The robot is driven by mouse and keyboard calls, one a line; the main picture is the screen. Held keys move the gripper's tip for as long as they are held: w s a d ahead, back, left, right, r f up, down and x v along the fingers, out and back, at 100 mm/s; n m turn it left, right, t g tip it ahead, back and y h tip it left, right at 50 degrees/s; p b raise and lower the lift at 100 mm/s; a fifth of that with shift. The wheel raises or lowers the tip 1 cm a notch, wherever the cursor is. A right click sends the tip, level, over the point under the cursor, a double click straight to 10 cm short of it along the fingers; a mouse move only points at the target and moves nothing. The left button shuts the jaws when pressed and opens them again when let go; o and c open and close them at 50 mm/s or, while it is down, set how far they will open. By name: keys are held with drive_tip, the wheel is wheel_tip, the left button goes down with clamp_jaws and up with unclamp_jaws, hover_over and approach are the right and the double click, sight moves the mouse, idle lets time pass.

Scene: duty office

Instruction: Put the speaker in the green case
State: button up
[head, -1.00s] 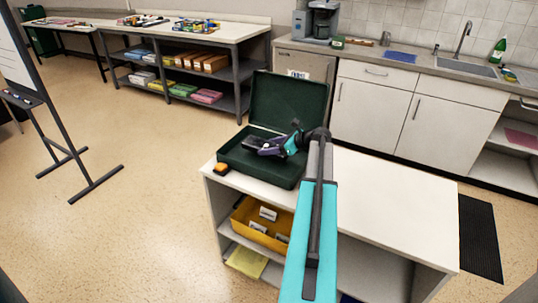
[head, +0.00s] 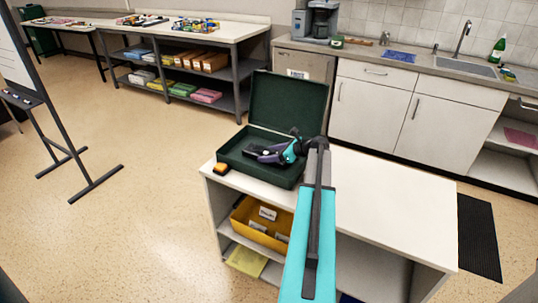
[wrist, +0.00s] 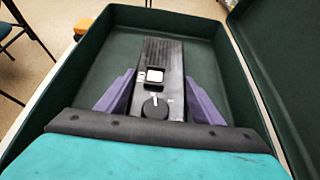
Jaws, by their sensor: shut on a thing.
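The green case (head: 262,171) stands open on the white counter, with its lid (head: 288,108) raised at the back. My gripper (head: 266,155) reaches down into the case. In the wrist view its purple fingers (wrist: 160,95) are shut on the sides of the speaker (wrist: 161,60), a dark slab with a grille, a pale square and a knob. The speaker is within the case walls, and its far end shows in the head view (head: 250,150). I cannot tell whether it touches the case floor.
A small orange and black thing (head: 221,168) lies on the counter just left of the case. A yellow bin (head: 246,231) with white-labelled things sits on the shelf below. The counter right of my arm (head: 385,205) is clear.

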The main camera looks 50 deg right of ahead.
drive_tip(key=o, duration=1.5)
drive_tip(key=shift+r, duration=0.15)
drive_tip(key=b+v, duration=0.1)
drive_tip(key=v, duration=1.1)
